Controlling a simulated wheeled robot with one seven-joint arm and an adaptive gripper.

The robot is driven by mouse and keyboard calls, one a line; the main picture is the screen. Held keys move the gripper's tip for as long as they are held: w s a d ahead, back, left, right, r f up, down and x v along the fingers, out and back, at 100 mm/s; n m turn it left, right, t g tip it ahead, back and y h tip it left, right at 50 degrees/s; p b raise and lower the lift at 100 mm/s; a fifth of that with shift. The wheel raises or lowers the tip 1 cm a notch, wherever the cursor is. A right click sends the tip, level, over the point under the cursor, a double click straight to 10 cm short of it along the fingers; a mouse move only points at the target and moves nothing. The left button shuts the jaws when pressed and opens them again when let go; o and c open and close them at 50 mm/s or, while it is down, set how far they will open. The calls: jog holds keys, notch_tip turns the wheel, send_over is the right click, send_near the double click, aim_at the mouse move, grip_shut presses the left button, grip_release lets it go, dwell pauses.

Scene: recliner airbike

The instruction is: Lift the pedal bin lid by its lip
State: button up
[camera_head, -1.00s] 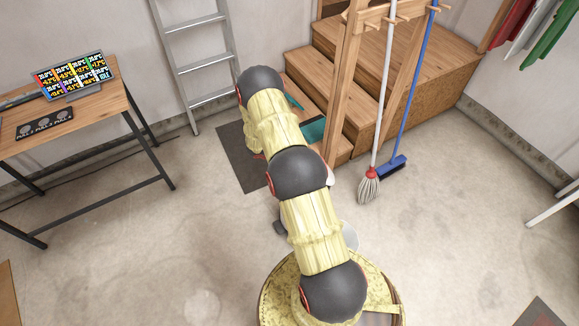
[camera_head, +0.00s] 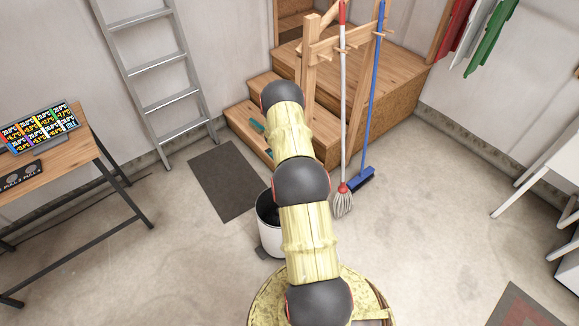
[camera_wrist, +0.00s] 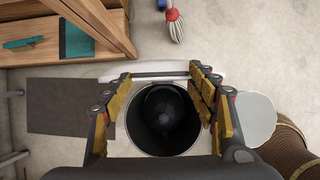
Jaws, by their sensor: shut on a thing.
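The pedal bin (camera_head: 272,240) is a white cylinder on the floor, partly hidden by my arm in the head view. Its top is open and its dark inside (camera_wrist: 163,120) shows between my fingers in the wrist view. The lid (camera_wrist: 150,75) shows there as a thin white band, nearly edge-on, raised at the far side of the opening. My gripper (camera_wrist: 160,76) has its yellow-padded fingers spread over the bin, their tips at the lid, and is shut on it. The exact contact is hard to see. The head view hides the gripper behind my arm.
A dark mat (camera_head: 227,180) lies left of the bin. Wooden steps (camera_head: 262,128) rise behind it. A mop (camera_head: 343,200) and a blue broom (camera_head: 362,180) stand to the right. A desk (camera_head: 70,165) is at left. Open floor lies on both sides.

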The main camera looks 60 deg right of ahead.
jog(key=shift+s+d+f, duration=0.6)
jog(key=shift+s+d, duration=0.2)
jog(key=shift+d, duration=0.15)
jog(key=shift+a, duration=0.2)
jog(key=o, duration=1.3)
jog(key=shift+w+f, duration=0.1)
jog(key=o, duration=0.4)
jog(key=shift+w, duration=0.1)
jog(key=shift+w+d+r, duration=0.1)
jog(key=shift+d+r, duration=0.05)
jog(key=shift+r, duration=0.05)
jog(key=shift+w+r, duration=0.2)
jog(key=shift+r, duration=0.4)
jog(key=v, duration=1.1)
jog(key=shift+s+f, duration=0.1)
jog(key=shift+f, duration=0.05)
